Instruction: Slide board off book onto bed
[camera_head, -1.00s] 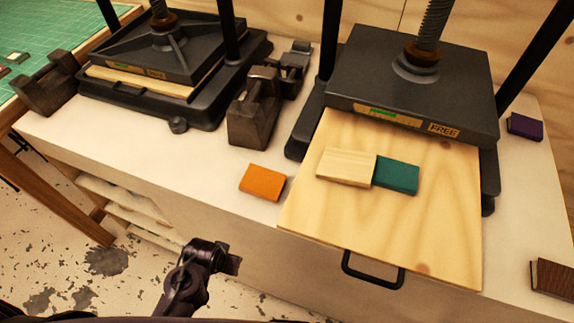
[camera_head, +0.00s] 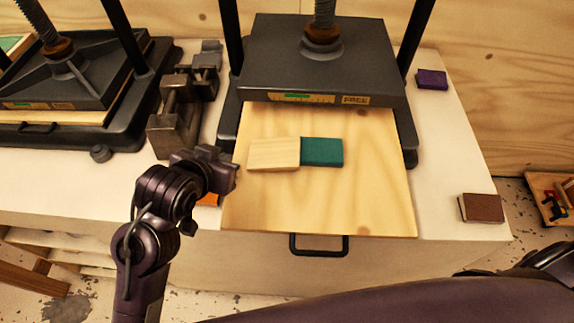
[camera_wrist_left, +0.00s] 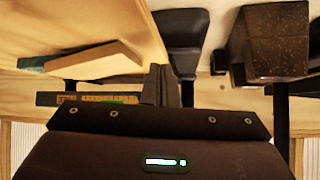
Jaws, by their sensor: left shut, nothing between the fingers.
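The pale wooden board (camera_head: 273,154) lies on the bed of the right press, its right end meeting the teal book (camera_head: 322,152). How far it overlaps the book is hard to tell. The bed (camera_head: 320,210) is a light wood plate pulled out from under the press, with a black front handle. My left gripper (camera_head: 230,178) is shut and empty, just left of the board and apart from it, near the bed's left edge. The left wrist view shows the board (camera_wrist_left: 95,63), the teal book (camera_wrist_left: 33,64) and the shut fingers (camera_wrist_left: 161,85). My right gripper is out of view.
The right press (camera_head: 320,65), marked FREE, stands behind the board. Dark metal weights (camera_head: 178,120) stand left of it. An orange book (camera_head: 209,200) is mostly hidden behind my left gripper. A purple book (camera_head: 432,79) and a brown book (camera_head: 482,208) lie right of the press.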

